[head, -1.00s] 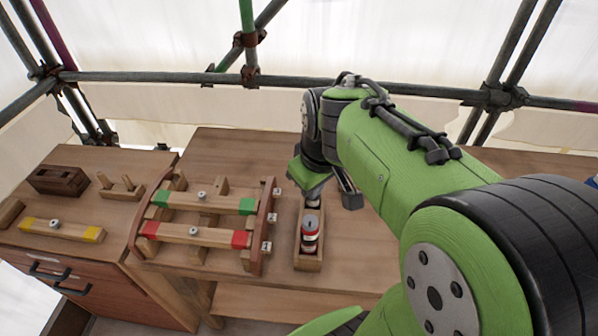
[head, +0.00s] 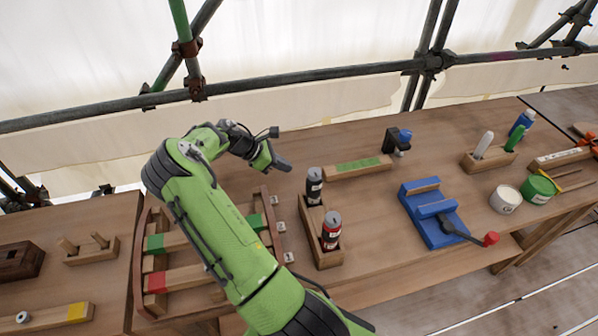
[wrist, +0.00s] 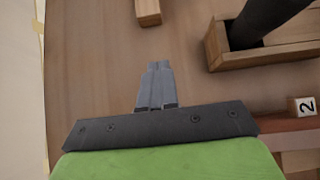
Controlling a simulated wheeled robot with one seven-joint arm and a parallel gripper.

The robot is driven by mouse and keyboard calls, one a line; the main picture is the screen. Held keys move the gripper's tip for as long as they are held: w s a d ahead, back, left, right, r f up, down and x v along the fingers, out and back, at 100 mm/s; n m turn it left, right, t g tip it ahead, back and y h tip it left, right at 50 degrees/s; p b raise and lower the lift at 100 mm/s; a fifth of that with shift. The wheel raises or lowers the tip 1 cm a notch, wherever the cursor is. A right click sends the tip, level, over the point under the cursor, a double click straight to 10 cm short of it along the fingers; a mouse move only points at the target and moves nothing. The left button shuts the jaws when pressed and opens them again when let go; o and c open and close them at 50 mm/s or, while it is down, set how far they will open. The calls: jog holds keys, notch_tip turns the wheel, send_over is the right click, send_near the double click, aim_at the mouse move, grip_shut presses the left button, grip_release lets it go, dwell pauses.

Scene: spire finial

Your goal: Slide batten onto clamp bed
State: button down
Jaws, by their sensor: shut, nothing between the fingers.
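My gripper (head: 282,164) is shut and empty above the bench, behind the can box; its closed grey fingers also show in the wrist view (wrist: 155,85). A wooden batten with a green patch on top (head: 358,168) lies on the bench to its right. A blue fixture with raised wooden-topped blocks (head: 430,212) and a red-tipped dark lever (head: 470,231) stands right of the can box; it looks like the clamp bed. A rack on the left holds a green-ended batten (head: 168,242) and a red-ended batten (head: 180,278), partly hidden by my arm. A yellow-ended batten (head: 50,318) lies farther left.
A black device with a blue knob (head: 397,141), tins (head: 505,199) and a marker holder (head: 488,158) stand right. Scaffold pipes (head: 300,82) run behind. Bench between batten and blue fixture is clear.

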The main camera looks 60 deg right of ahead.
aim_at(326, 177)
jog(key=b+x, duration=0.1)
jog(key=x, duration=0.8)
jog(key=shift+a, duration=0.1)
jog(key=s+d, duration=0.2)
jog(key=shift+s+d+f, duration=0.25)
jog(key=shift+s+d, duration=0.1)
jog(key=shift+d, duration=0.05)
jog(key=shift+s+d, duration=0.2)
jog(key=shift+s, duration=0.05)
jog(key=shift+r, duration=0.1)
